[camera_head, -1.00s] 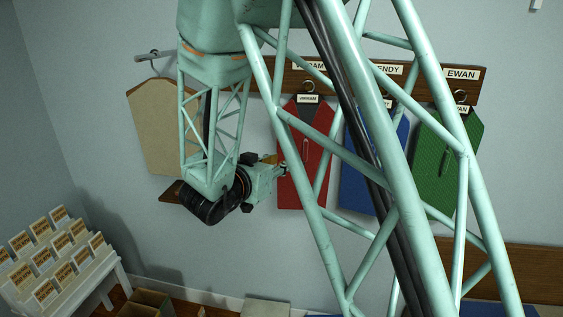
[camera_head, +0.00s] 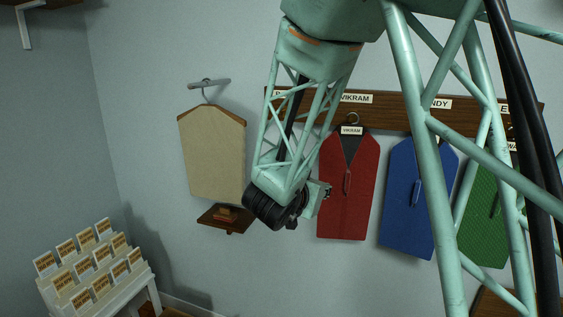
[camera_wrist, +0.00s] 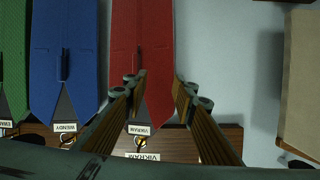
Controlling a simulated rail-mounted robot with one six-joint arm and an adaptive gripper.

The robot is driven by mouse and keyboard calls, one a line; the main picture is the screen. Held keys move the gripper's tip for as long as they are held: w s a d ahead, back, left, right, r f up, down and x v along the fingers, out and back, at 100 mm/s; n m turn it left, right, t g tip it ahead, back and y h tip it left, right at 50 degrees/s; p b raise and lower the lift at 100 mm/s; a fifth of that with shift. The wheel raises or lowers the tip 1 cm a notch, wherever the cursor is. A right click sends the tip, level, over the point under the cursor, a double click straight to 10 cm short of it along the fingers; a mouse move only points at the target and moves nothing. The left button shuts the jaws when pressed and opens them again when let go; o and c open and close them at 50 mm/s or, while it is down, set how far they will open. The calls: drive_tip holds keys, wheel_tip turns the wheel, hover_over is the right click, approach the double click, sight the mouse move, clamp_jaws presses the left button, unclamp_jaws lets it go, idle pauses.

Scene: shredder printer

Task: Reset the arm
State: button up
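My gripper (camera_wrist: 158,88) is open in the wrist view, its two long fingers well apart with nothing between them. In the head view my arm hangs down in front of the wall. Its black wrist joint is between the beige vest and the red vest (camera_head: 347,195). The gripper end (camera_head: 320,195) is small there and its fingers are hard to make out.
A wooden name rail (camera_head: 395,115) carries the red, blue (camera_head: 405,200) and green (camera_head: 483,215) vests. A beige vest (camera_head: 212,155) hangs on a separate hook, above a small wooden shelf (camera_head: 226,218). A white card stand (camera_head: 97,270) is at lower left. Bare wall separates the vests.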

drive_tip(key=s+a+r+n+g+y+b, duration=0.1)
drive_tip(key=s+r+n+g+y+b, duration=0.2)
drive_tip(key=s, duration=0.8)
drive_tip(key=s+a+r+n+y+b, duration=0.15)
drive_tip(key=s+y, duration=0.35)
drive_tip(key=s, duration=0.5)
drive_tip(key=s+d+f+g+h+b, duration=0.1)
drive_tip(key=s+d, duration=0.3)
drive_tip(key=s, duration=0.6)
drive_tip(key=s+d+f+n+g, duration=0.1)
drive_tip(key=s+d+f+g, duration=0.2)
drive_tip(key=s, duration=0.8)
drive_tip(key=s+d+f+g+h+b, duration=0.1)
drive_tip(key=s+d+f, duration=0.1)
drive_tip(key=s+d, duration=0.4)
drive_tip(key=s, duration=0.5)
drive_tip(key=shift+f+n+g+h+b, duration=0.3)
drive_tip(key=shift+n+g+b, duration=0.05)
drive_tip(key=shift+g, duration=0.05)
drive_tip(key=shift+w, duration=0.1)
idle(2.2)
